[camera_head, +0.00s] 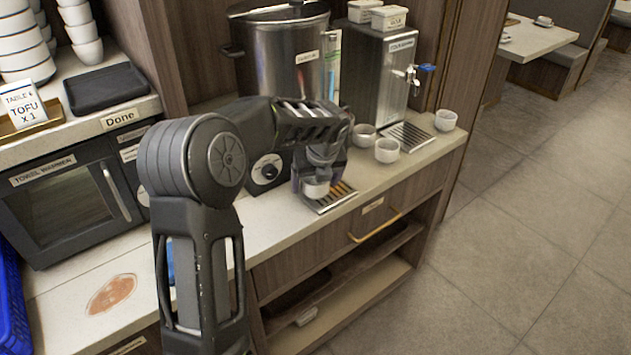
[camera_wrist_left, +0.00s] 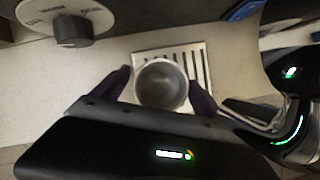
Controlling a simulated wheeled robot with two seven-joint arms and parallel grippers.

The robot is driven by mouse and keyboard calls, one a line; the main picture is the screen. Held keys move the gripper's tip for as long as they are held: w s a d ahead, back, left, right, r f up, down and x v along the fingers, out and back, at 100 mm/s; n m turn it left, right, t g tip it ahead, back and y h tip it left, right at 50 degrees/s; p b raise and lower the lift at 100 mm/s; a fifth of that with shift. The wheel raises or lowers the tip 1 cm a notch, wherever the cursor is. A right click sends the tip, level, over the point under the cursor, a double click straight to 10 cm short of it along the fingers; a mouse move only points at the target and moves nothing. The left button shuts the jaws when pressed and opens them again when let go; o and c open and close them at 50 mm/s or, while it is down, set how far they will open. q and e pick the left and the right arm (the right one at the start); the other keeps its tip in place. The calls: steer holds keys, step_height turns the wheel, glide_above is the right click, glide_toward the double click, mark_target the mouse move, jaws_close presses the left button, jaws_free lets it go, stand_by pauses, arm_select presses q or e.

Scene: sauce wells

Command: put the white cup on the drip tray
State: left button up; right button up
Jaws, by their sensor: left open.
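A white cup (camera_head: 316,189) stands upright at the left part of a slatted metal drip tray (camera_head: 343,196), below the large steel urn. In the left wrist view I look down into the cup (camera_wrist_left: 162,85), with the tray's slats (camera_wrist_left: 201,62) showing behind and to its right. My left gripper (camera_head: 321,168) is open around the cup. Its dark purple fingers (camera_wrist_left: 161,93) are on either side of the cup; whether they touch it I cannot tell. The fingers hide part of the cup and tray. My right gripper is not in view.
Several other white cups stand to the right, including one (camera_head: 387,151) beside a second drip tray (camera_head: 413,136) under the dispenser (camera_head: 379,75). The urn (camera_head: 284,45) and a dial (camera_head: 267,171) are close behind my left arm. The counter's front edge is close by.

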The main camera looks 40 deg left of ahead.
arm_select(q)
steer(key=shift+r, duration=0.1)
steer(key=v, duration=1.2)
stand_by(0.5)
steer(key=s+d+f+n+h, duration=0.2)
steer(key=d+f+n, duration=0.2)
steer(key=d+f, duration=0.5)
steer(key=s+d+f+n+g+h, duration=0.15)
steer(key=d+f+n, duration=0.35)
steer(key=f, duration=0.7)
steer(key=s+d+f+n+h, duration=0.2)
steer(key=d+f+n+h, duration=0.1)
steer(key=d+f, duration=0.65)
steer(key=s+d+f+n, duration=0.3)
steer(key=s+f+n, duration=0.1)
steer(key=s+n, duration=0.1)
steer(key=s+d+f+n, duration=0.3)
steer(key=s+f+n, duration=0.1)
steer(key=s, duration=0.4)
steer(key=s+d+f+n+h, duration=0.1)
steer(key=s+d+f+n, duration=0.1)
steer(key=s+f+n, duration=0.2)
steer(key=s+n, duration=0.2)
steer(key=s, duration=0.1)
steer(key=shift+s+d+n+g, duration=0.25)
steer(key=shift+d+n+g, duration=0.05)
steer(key=shift+d+g, duration=0.1)
